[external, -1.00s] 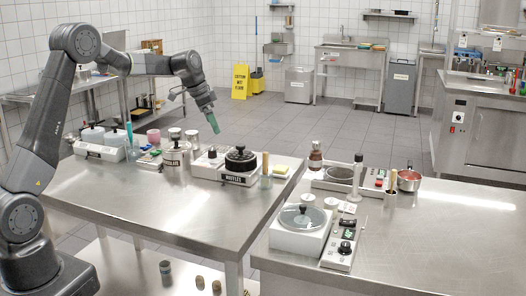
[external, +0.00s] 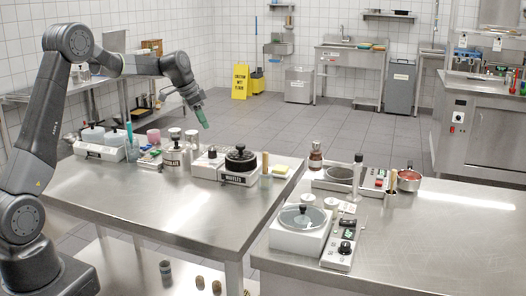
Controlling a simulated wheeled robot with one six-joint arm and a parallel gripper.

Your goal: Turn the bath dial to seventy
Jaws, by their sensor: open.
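A white bath (external: 298,238) with a round clear lid and dark knob stands on the near right steel table. A pale control panel (external: 338,256) lies along its right side. It carries a dark display and a black dial (external: 345,247); the dial's marks and the reading are too small to tell. I take this dial as the bath dial. My gripper (external: 202,119), with a green tip, points down to the right, high over the back of the left table. It is open, well to the left of and above the dial, and touches nothing. The gap between the fingers is hard to see.
Behind the bath stand a grey round pan unit (external: 340,175), a tall pepper mill (external: 357,175) and a red-filled pot (external: 408,180). The left table's front is clear.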

